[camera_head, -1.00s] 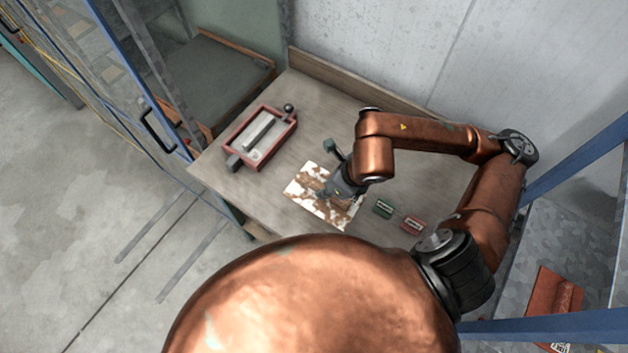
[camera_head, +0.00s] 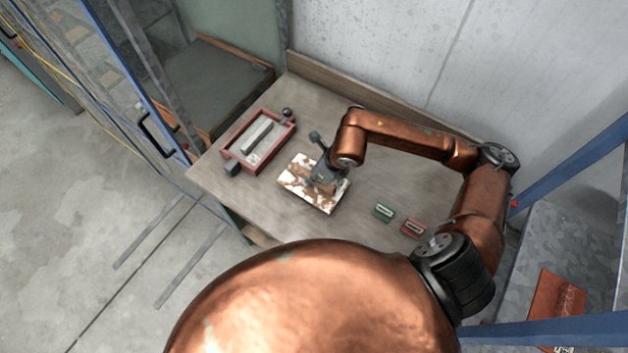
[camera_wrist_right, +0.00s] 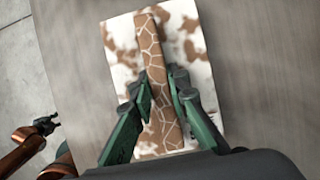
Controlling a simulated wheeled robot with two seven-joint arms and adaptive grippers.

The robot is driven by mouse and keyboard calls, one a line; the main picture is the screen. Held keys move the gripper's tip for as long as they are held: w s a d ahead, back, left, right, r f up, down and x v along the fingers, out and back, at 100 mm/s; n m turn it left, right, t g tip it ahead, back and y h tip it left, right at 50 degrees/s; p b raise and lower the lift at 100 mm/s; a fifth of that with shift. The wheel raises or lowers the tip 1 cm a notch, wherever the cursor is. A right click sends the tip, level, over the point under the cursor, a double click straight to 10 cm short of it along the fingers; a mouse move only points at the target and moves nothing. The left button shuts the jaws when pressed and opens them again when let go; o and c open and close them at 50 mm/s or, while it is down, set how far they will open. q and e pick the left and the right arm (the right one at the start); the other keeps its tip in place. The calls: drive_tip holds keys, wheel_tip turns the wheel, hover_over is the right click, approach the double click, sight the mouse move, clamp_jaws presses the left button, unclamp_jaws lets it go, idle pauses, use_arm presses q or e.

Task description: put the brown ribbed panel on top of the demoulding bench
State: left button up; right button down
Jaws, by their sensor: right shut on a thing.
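The ribbed panel (camera_head: 295,190) is a white rectangular plate with brown blotches. A brown rib with pale crack-like lines (camera_wrist_right: 149,45) runs along it in the right wrist view. My right gripper (camera_head: 321,178) is shut on this rib, its green fingers (camera_wrist_right: 160,95) on both sides. The panel is over the wooden bench top (camera_head: 250,200), near its front left part; I cannot tell its height above the wood. My left gripper (camera_wrist_right: 50,122) shows small at the lower left of the right wrist view, away from the panel; its opening is unclear.
A red-framed mould (camera_head: 234,152) with a grey bar and handles lies left of the panel. A reddish panel (camera_head: 557,305) lies on a grey surface at far right. Blue posts stand on both sides.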

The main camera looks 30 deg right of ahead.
drive_tip(key=shift+f, duration=1.25)
drive_tip(key=shift+f, duration=0.1)
drive_tip(key=c, duration=1.8)
unclamp_jaws()
drive_tip(key=shift+s+f, duration=0.1)
drive_tip(key=shift+c, duration=0.2)
drive_tip(key=v, duration=1.2)
